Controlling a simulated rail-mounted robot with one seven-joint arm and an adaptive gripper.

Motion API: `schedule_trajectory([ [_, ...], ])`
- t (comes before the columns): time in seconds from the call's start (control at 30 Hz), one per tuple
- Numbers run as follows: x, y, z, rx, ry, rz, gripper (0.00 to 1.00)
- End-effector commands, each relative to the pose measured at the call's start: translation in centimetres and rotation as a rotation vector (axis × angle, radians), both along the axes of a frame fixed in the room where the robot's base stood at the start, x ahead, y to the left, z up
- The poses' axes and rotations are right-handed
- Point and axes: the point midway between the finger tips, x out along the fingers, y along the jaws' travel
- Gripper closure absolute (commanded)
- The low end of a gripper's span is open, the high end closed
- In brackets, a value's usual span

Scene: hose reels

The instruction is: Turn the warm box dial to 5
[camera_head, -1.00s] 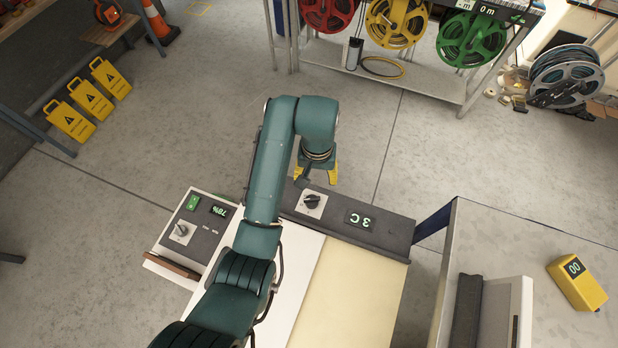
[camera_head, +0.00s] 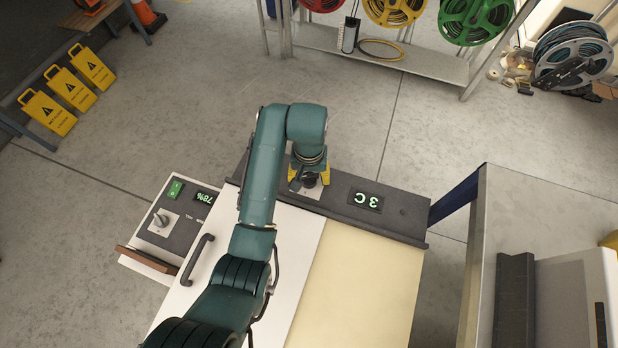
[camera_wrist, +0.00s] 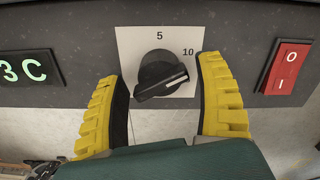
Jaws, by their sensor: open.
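The black dial (camera_wrist: 160,72) sits on a white plate marked 5 at the top and 10 at the upper right. The white line on its pointer faces right, slightly below the 10. Beside it, a display (camera_wrist: 27,70) reads 3 C; it also shows upside down in the head view (camera_head: 367,201). My gripper (camera_wrist: 162,76) is open, with one yellow finger on each side of the dial; I cannot tell whether either touches it. In the head view my gripper (camera_head: 309,177) is over the dial, which it partly hides.
A red rocker switch (camera_wrist: 288,68) is right of the dial in the wrist view. A second control panel (camera_head: 180,225) with a knob and a 78% display stands left of my arm. A grey table (camera_head: 540,215) is at the right. Open floor lies beyond the box.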

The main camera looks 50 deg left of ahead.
Motion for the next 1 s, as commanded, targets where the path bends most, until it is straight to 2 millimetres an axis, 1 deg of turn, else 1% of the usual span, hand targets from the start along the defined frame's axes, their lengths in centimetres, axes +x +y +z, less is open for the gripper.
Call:
schedule_trajectory([
  [0.03,0.01,0.01,-0.47,0.0,0.0,0.0,0.3],
  [0.1,0.01,0.01,-0.75,0.0,0.0,0.0,0.3],
  [0.33,0.01,0.01,-0.77,0.001,-0.001,0.0,0.3],
  [0.37,0.01,0.01,-0.77,0.001,-0.001,0.0,0.31],
  [0.4,0.01,0.01,-0.76,0.001,-0.001,0.0,0.39],
  [0.47,0.01,0.01,-0.76,0.001,-0.001,0.0,0.5],
  [0.5,0.0,0.0,-0.76,0.001,-0.001,0.0,0.58],
  [0.63,0.01,0.01,-0.76,0.001,-0.001,0.0,0.83],
  [0.87,0.01,0.01,-0.58,0.001,-0.001,0.014,0.84],
  [1.0,-0.06,-0.05,-0.41,-0.001,0.001,0.056,0.84],
])
